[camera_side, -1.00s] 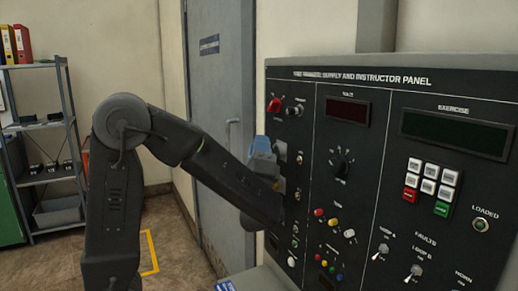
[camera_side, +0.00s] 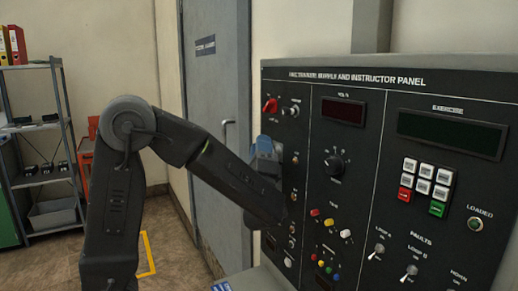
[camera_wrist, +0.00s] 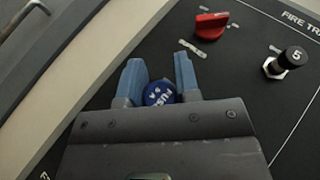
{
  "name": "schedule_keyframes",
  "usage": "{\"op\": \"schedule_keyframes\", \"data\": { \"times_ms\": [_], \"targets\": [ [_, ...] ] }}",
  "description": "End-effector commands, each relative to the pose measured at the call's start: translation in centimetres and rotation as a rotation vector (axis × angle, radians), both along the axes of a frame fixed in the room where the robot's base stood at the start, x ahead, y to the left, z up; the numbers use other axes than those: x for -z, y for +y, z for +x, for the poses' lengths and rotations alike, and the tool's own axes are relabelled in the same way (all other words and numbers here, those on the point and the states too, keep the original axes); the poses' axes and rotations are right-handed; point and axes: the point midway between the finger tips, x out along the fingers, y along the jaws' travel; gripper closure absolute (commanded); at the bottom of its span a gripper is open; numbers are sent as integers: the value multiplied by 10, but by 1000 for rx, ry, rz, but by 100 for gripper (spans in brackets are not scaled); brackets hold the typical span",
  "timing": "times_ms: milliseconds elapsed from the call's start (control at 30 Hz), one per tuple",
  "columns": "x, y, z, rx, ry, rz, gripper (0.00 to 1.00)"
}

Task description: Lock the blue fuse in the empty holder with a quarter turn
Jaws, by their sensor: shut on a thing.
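In the wrist view, my gripper (camera_wrist: 158,64) has its two blue fingers on either side of the round blue fuse (camera_wrist: 159,94), which has white lettering on its cap. It is shut on the fuse, low between the fingers. In the side view, my gripper (camera_side: 266,148) is at the left part of the black panel, below the red knob. The fuse cannot be told apart from the fingers there. The empty holder is not visible in either view, so I cannot tell whether the fuse is in it.
A grey door (camera_side: 216,120) stands behind. A shelf (camera_side: 40,125) is at the far left.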

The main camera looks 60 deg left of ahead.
Motion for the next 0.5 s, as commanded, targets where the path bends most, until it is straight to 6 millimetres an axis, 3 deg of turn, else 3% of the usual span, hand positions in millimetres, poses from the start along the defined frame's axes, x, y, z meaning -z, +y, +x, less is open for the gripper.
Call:
{"op": "schedule_keyframes", "data": {
  "times_ms": [300, 333, 500],
  "targets": [
    [0, 0, 7, 1, 1, 0, 92],
    [0, 0, 7, 1, 1, 0, 69],
    [0, 0, 7, 1, 1, 0, 53]
  ]
}}
